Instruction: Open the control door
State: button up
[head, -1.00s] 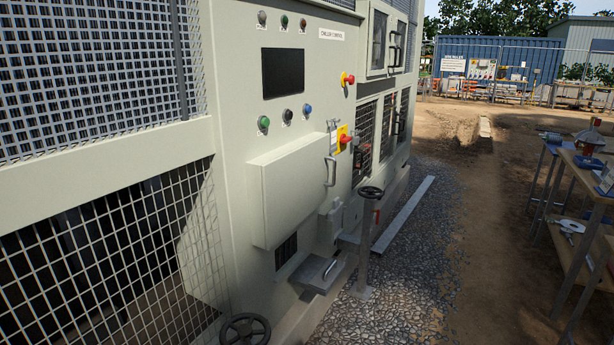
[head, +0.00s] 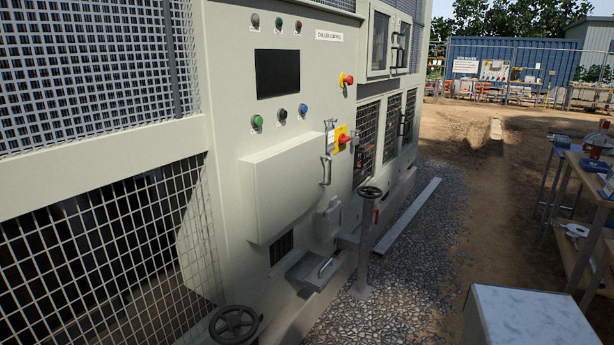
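The control door (head: 285,185) is most likely the pale grey-green raised panel on the front of the chiller cabinet, under the screen and buttons. It looks shut. Its upright metal bar handle (head: 326,171) is on the right side. A label reading "chiller control" (head: 329,36) is at the top of the cabinet. My gripper is not in view, and nothing is seen touching the door or its handle.
A red rotary switch on a yellow plate (head: 342,138) is right of the door. Gravel (head: 400,285) lies alongside. A workbench (head: 588,185) stands right. A pale block, unidentified, enters bottom right.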

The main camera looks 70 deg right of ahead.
aim_at(288, 182)
jog(key=z, duration=0.8)
jog(key=k, duration=0.1)
jog(key=u, duration=2)
jog(key=k, duration=1)
jog(key=z, duration=1.7)
